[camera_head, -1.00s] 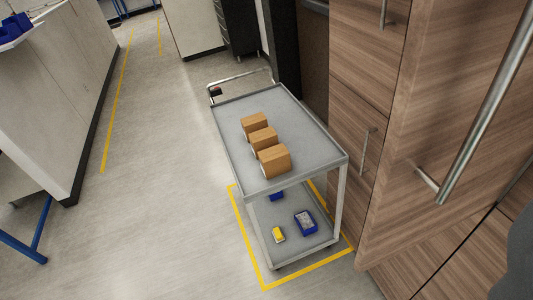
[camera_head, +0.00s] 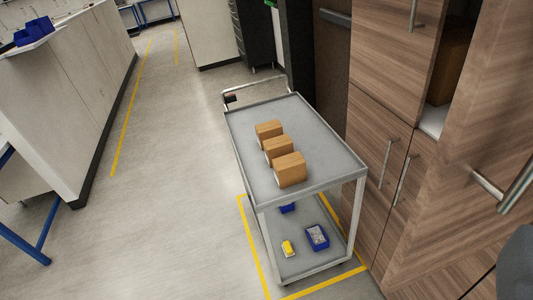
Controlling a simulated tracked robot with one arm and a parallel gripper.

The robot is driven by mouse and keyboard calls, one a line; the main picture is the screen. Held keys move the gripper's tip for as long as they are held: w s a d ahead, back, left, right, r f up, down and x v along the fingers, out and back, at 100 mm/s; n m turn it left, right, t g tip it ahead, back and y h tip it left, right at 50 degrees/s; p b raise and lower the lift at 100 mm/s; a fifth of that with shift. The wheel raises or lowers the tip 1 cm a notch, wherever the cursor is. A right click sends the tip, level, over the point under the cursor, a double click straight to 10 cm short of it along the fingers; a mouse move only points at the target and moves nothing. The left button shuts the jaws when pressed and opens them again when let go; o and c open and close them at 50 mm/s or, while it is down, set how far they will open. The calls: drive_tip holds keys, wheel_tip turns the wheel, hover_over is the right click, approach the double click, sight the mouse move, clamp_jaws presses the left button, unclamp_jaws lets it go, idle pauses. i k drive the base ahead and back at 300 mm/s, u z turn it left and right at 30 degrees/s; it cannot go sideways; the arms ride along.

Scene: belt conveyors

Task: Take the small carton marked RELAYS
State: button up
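Three small brown cartons stand in a row on the top shelf of a grey cart (camera_head: 325,146): a far one (camera_head: 268,133), a middle one (camera_head: 279,151) and a near one (camera_head: 290,170). White label edges show on their left sides, but no lettering can be read, so I cannot tell which is marked RELAYS. A dark grey rounded part at the lower right edge may be part of my gripper or arm. No fingertips show.
The lower shelf holds a blue bin (camera_head: 317,237), a yellow item (camera_head: 288,248) and another blue bin (camera_head: 288,207). Wooden cabinets (camera_head: 375,150) stand close on the right; one is open, with a brown box (camera_head: 452,62) inside. Free floor (camera_head: 170,200) lies left.

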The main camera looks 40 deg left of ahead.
sight(279, 145)
drive_tip(key=u, duration=2.05)
drive_tip(key=k, duration=0.7)
drive_tip(key=z, duration=0.9)
drive_tip(key=i, duration=1)
